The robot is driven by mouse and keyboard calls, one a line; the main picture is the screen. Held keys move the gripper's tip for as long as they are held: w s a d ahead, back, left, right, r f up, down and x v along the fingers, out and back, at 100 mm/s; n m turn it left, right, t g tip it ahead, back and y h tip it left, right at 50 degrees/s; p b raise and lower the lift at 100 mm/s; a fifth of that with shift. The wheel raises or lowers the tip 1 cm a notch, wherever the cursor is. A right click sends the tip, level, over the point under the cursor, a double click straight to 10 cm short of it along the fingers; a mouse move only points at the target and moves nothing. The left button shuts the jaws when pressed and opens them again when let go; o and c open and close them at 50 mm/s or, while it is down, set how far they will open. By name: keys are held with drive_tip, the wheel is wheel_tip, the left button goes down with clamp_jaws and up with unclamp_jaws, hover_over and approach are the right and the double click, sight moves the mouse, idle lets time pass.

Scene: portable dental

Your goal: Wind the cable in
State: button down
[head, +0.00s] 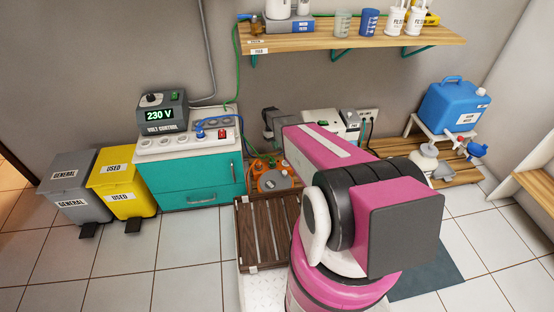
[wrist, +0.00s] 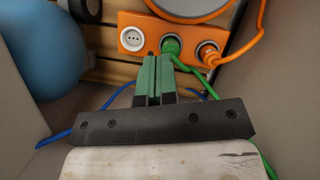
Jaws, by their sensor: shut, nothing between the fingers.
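A white socket (wrist: 132,39) is empty. A green plug (wrist: 171,47) and an orange plug (wrist: 209,55) sit in the panel, each with a cable leading off. My gripper (wrist: 159,60) is shut and empty, its green fingertips just in front of the green plug; I cannot tell whether they touch it. My arm hides it in the head view.
A blue cable (wrist: 110,98) passes behind my fingers, and a green cable (wrist: 236,62) runs down the right. A blue rounded object (wrist: 25,50) is at the left. In the head view, the teal cabinet (head: 190,182) and a slatted wooden pallet (head: 262,232) flank the reel.

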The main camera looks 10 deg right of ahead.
drive_tip(key=x, duration=0.3)
drive_tip(key=s+x, duration=0.1)
drive_tip(key=x, duration=0.3)
drive_tip(key=s+r+x, duration=0.1)
drive_tip(key=x, duration=0.3)
drive_tip(key=shift+s+d+f, duration=0.1)
drive_tip(key=shift+s+d, duration=0.15)
drive_tip(key=shift+d, duration=0.15)
drive_tip(key=shift+s+d+f, duration=0.15)
drive_tip(key=shift+s+d, duration=0.05)
drive_tip(key=shift+s, duration=0.25)
drive_tip(key=shift+s+d+m, duration=0.25)
drive_tip(key=shift+d+m, duration=0.05)
drive_tip(key=shift+m, duration=0.3)
